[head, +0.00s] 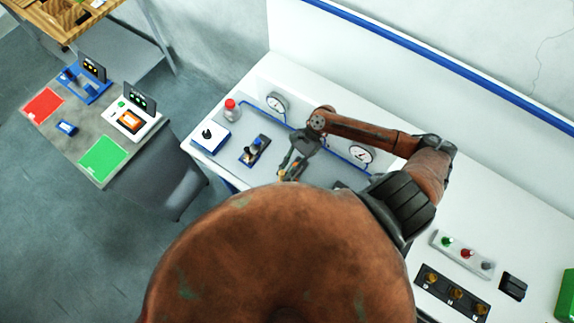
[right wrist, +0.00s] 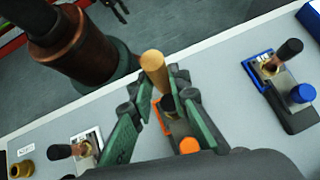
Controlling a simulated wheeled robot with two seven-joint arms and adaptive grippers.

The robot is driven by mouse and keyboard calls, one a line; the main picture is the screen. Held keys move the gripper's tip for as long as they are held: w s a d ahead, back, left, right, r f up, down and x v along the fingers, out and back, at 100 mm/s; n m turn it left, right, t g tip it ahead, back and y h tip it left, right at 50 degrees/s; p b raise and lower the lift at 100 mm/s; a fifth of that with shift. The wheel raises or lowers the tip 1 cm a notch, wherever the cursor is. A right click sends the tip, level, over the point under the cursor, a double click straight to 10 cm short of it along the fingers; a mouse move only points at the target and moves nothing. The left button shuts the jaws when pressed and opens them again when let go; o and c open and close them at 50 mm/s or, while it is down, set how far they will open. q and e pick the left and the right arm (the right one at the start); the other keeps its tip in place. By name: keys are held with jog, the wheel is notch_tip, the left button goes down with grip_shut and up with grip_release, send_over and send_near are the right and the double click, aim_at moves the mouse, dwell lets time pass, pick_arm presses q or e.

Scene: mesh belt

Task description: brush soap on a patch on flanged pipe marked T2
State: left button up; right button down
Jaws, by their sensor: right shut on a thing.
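In the head view this gripper (head: 291,168) is over the grey bench mat (head: 228,165), partly hidden by my arm. I cannot make out a flanged pipe, a T2 mark or a soap patch. My left gripper does not show.
Gauges (head: 277,103) (head: 360,155) stand behind. A panel with coloured buttons (head: 463,254) lies to the right.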

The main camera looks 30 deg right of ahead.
jog(key=shift+s+d, duration=0.1)
jog(key=shift+s, duration=0.05)
dwell(1.4)
jog(key=shift+s, duration=0.1)
dwell(0.8)
